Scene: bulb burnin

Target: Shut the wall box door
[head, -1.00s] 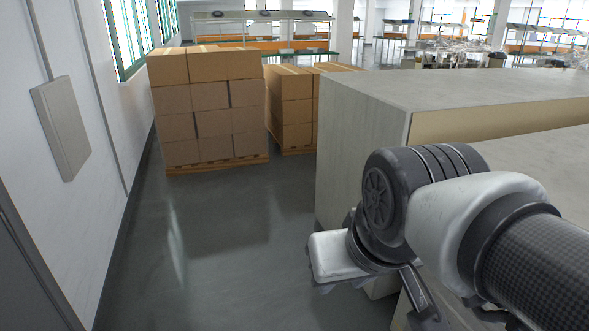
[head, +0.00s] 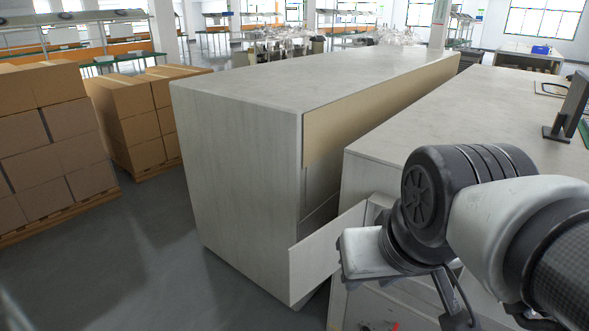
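My gripper (head: 365,255) shows at the lower right, at the end of my arm, over the near counter's end. Its fingers are mostly hidden or seen edge-on, so I cannot tell whether it is open or shut. I see nothing held in it. A pale flat panel (head: 318,257) stands out from the near counter's end, just left of my gripper. It looks like an open door or drawer front; I cannot tell whether they touch.
A long grey cabinet (head: 240,180) stands ahead, and the near counter (head: 450,125) with a monitor (head: 572,105) is at right. Stacked cartons (head: 50,140) stand on a pallet at left, with more cartons (head: 140,115) behind. Grey floor (head: 150,250) is free between cartons and cabinet.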

